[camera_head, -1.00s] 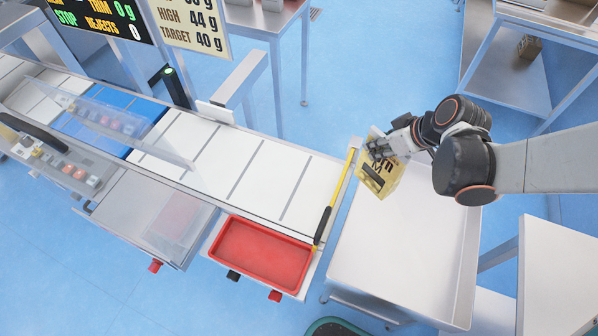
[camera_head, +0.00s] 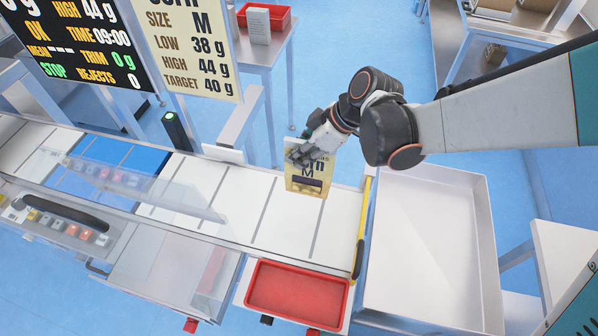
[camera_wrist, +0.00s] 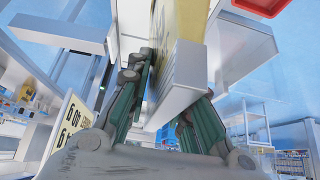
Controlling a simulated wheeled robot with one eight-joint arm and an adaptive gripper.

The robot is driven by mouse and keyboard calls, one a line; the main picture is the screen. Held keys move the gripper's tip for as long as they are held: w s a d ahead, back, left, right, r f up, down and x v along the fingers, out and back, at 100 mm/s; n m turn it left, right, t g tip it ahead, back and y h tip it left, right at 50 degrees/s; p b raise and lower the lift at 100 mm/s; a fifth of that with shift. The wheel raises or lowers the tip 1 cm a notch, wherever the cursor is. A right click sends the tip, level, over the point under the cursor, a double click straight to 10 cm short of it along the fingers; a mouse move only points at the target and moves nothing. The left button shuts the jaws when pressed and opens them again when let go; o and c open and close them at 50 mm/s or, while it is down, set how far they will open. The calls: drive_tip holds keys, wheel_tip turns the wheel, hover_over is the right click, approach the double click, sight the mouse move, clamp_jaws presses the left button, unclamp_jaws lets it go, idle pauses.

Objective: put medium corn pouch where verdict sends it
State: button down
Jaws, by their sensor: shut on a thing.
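The corn pouch (camera_head: 308,179), yellow and marked M, hangs upright from my gripper (camera_head: 304,155) over the right part of the white belt (camera_head: 280,228). My gripper is shut on its top edge. In the wrist view the pouch (camera_wrist: 180,25) sits between my green fingers (camera_wrist: 165,105). I cannot tell whether its bottom touches the belt. A screen (camera_head: 85,45) reads OK, STOP and REJECTS 0. A card (camera_head: 188,45) lists size M, low 38 g, high 44 g, target 40 g. The full weight reading is cut off.
An empty red tray (camera_head: 298,292) sits in front of the belt. An empty white-grey bin (camera_head: 425,245) stands right of the belt's end, past a yellow-and-black bar (camera_head: 361,225). A clear cover (camera_head: 150,185) spans the blue belt section. Another red tray (camera_head: 265,16) is on a back table.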

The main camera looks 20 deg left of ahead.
sight(326, 179)
wheel_tip(326, 179, down, 18)
drive_tip(key=b, duration=1.1)
drive_tip(key=shift+f, duration=0.25)
drive_tip(key=c, duration=1.4)
unclamp_jaws()
drive_tip(key=p+v, duration=0.3)
drive_tip(key=v, duration=0.9)
drive_tip(key=shift+w+r, duration=0.1)
